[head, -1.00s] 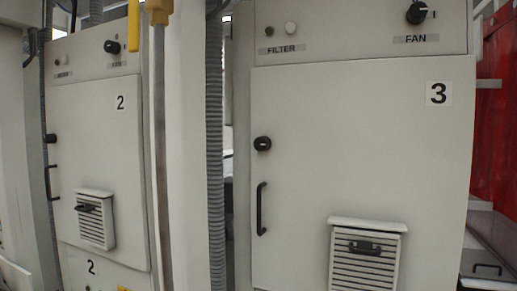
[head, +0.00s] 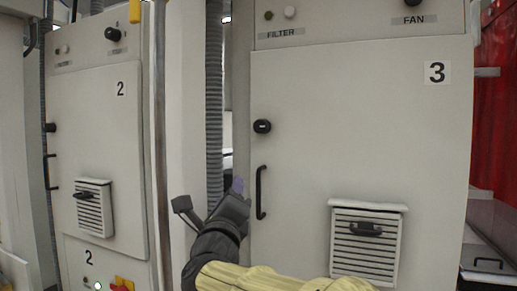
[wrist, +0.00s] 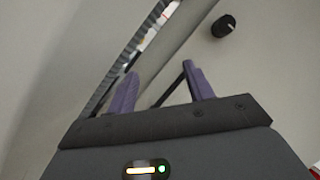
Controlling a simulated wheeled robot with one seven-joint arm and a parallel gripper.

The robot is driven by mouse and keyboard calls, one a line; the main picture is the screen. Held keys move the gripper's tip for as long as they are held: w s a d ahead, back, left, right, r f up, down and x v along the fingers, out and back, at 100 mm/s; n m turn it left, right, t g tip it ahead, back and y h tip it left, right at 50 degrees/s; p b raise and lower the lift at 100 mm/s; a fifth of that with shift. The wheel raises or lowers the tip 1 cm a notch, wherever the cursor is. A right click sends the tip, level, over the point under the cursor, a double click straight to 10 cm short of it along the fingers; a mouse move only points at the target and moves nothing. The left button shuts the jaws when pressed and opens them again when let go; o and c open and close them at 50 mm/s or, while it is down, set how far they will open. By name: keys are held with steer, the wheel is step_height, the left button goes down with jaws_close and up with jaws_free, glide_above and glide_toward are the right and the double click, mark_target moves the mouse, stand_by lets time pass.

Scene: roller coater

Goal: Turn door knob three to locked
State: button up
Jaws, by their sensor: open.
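Door knob three (head: 262,126) is a small black knob at the left edge of the cabinet door marked 3 (head: 350,160). A pale mark shows on its face; I cannot read its setting. It also shows in the wrist view (wrist: 223,26), up and to the right of the fingers. My gripper (head: 236,190) is below and a little left of the knob, beside the black door handle (head: 261,192). In the wrist view, its two purple fingers (wrist: 158,90) are apart with nothing between them, and they do not touch the knob.
The door handle lies close to my gripper. A vented box (head: 367,245) juts from the door's lower part. A grey ribbed hose (head: 214,100) and a post stand to the left. Cabinet 2 (head: 95,140) is further left. The door's middle is clear.

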mark_target(259, 129)
steer(key=s+r+m+h+b, duration=0.1)
steer(key=s+r+m+h, duration=0.5)
steer(key=m, duration=0.9)
steer(key=shift+s+d+r+g+h, duration=0.2)
steer(key=shift+s+r+g+h, duration=0.15)
steer(key=shift+h, duration=0.65)
steer(key=shift+r, duration=0.15)
steer(key=p+x, duration=0.3)
steer(key=x, duration=0.2)
steer(key=p+x, duration=0.3)
steer(key=x, duration=0.2)
steer(key=p+x, duration=0.3)
steer(key=x, duration=0.3)
steer(key=shift+r+p, duration=0.3)
steer(key=shift+p, duration=0.05)
steer(key=shift+w+d, duration=0.2)
steer(key=shift+w, duration=0.35)
steer(key=c, duration=1)
